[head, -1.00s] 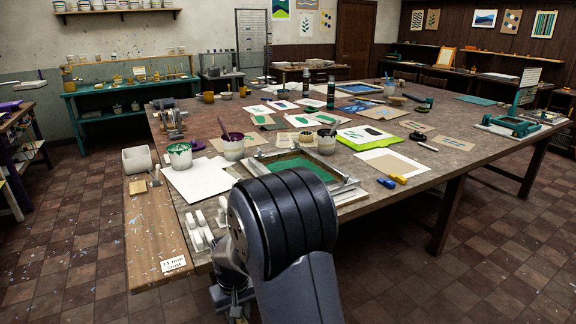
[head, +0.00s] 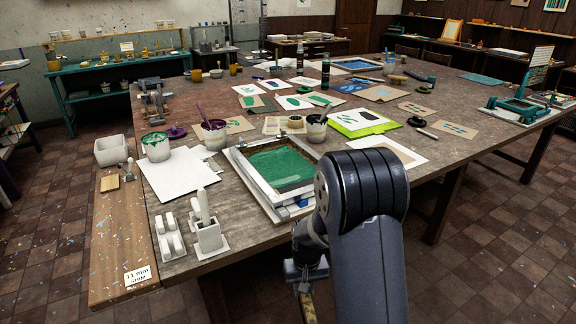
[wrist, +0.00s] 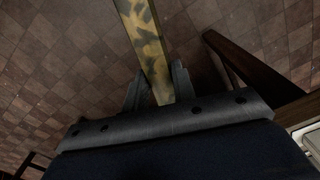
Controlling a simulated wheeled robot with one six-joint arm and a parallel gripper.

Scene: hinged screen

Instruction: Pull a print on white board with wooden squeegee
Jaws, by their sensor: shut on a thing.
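My gripper (head: 305,280) hangs beyond the table's front edge, lower right of the screen. In the wrist view my gripper (wrist: 158,78) is shut on a flat wooden bar with dark blotches (wrist: 147,45), apparently the wooden squeegee; its end (head: 307,306) shows below the jaws in the head view. The hinged screen (head: 240,160), a pale frame with green ink (head: 282,169) on its mesh, lies near the front edge. A white sheet or board (head: 178,177) lies flat left of it. What lies under the screen is mostly hidden.
A grey block holder (head: 209,238) and white pieces (head: 171,238) stand at the front left. Ink pots (head: 156,149) stand behind the white sheet, and another pot (head: 317,129) behind the screen. The floor (head: 480,260) right of my arm is clear.

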